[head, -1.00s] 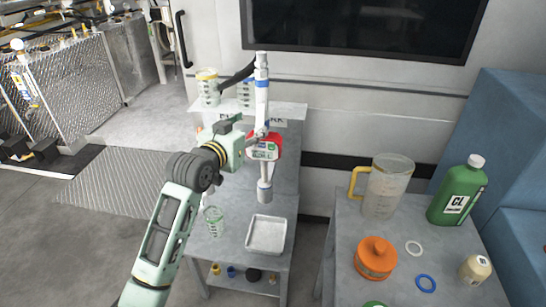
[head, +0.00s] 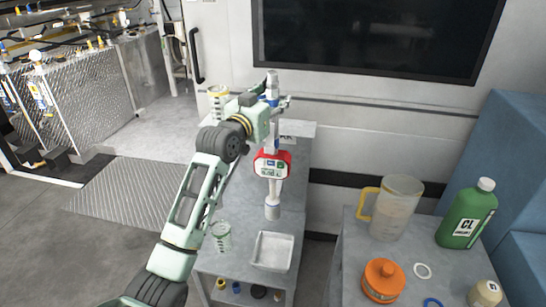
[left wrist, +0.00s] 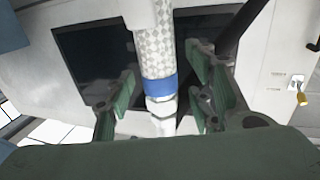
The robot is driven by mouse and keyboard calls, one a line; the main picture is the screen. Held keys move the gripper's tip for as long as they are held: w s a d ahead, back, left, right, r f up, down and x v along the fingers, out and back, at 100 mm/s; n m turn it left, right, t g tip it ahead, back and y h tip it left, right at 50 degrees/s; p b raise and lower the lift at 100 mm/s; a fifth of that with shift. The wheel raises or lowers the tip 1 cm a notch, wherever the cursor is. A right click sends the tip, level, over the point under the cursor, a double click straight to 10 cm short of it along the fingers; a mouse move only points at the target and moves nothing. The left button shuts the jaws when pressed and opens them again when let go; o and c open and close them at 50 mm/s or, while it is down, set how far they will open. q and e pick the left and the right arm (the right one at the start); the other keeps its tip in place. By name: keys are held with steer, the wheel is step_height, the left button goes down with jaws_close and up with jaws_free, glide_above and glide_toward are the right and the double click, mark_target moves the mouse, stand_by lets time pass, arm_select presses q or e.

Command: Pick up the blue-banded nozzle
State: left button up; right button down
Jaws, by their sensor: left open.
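The blue-banded nozzle (head: 272,80) stands upright above a red and white metering handle (head: 272,164) over the grey table. In the left wrist view its blue band (left wrist: 160,88) and pale patterned body are in the middle. My left gripper (head: 283,103) is at the height of the blue band, partly hiding it in the head view. In the left wrist view my left gripper (left wrist: 163,85) is open, with a finger on each side of the nozzle and gaps showing. My right gripper is not in view.
The grey table holds a metal tray (head: 258,236) and a clear measuring cup (head: 221,236). The right table (head: 350,255) carries a jug (head: 394,208), a green bottle (head: 466,215) and an orange container (head: 383,280). A dark hose (left wrist: 245,22) passes close behind the right finger.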

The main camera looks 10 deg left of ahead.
arm_select(q)
steer(key=shift+w, duration=0.2)
steer(key=shift+c, duration=0.5)
jaws_close()
steer(key=shift+r, duration=0.15)
